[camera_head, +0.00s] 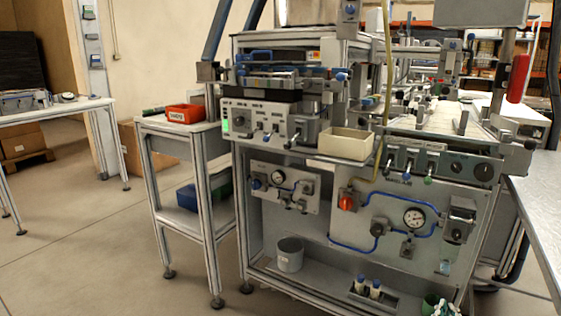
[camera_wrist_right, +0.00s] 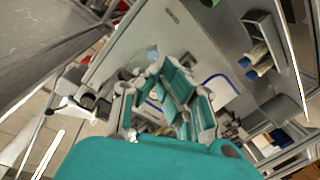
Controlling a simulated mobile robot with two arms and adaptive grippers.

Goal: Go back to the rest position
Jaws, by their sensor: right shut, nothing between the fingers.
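My left gripper is in neither view.
A cream bin (camera_head: 345,143) sits on the bench front. A side table holds a red bin (camera_head: 185,113). A grey tabletop (camera_head: 537,203) borders the right.

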